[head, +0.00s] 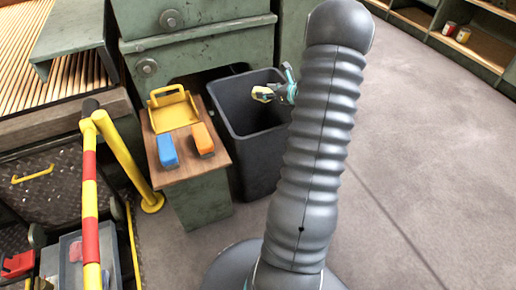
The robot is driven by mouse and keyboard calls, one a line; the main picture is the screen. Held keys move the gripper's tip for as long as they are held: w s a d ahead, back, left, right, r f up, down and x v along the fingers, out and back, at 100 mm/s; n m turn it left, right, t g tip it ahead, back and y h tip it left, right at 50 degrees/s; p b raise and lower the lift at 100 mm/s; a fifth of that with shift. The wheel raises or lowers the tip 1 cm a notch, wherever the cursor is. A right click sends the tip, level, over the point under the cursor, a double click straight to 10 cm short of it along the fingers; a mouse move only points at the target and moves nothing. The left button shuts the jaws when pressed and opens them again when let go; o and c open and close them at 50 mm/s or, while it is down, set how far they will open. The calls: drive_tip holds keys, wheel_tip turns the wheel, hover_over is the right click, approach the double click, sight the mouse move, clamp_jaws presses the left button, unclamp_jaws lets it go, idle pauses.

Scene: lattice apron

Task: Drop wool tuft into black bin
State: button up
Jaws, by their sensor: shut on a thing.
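The black bin (262,165) stands on the floor in the middle of the head view, open at the top, right of a small wooden-topped stand. My gripper (268,94) is over the bin's opening, near its right side, partly hidden behind my arm. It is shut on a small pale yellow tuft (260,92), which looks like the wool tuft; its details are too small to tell. The tuft appears above the rim level, inside the bin's outline. The bin's right side is hidden by my arm.
The stand (185,176) carries a yellow dustpan-like tray (173,112), a blue block (167,151) and an orange block (203,139). A green machine (200,45) rises behind the bin. A red-and-yellow post (90,190) stands at left. Open floor lies at right.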

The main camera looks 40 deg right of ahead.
drive_tip(key=shift+f, duration=0.35)
drive_tip(key=o, duration=1)
drive_tip(key=shift+c, duration=0.2)
drive_tip(key=shift+s, duration=0.1)
drive_tip(key=v, duration=1.2)
drive_tip(key=shift+r, duration=0.1)
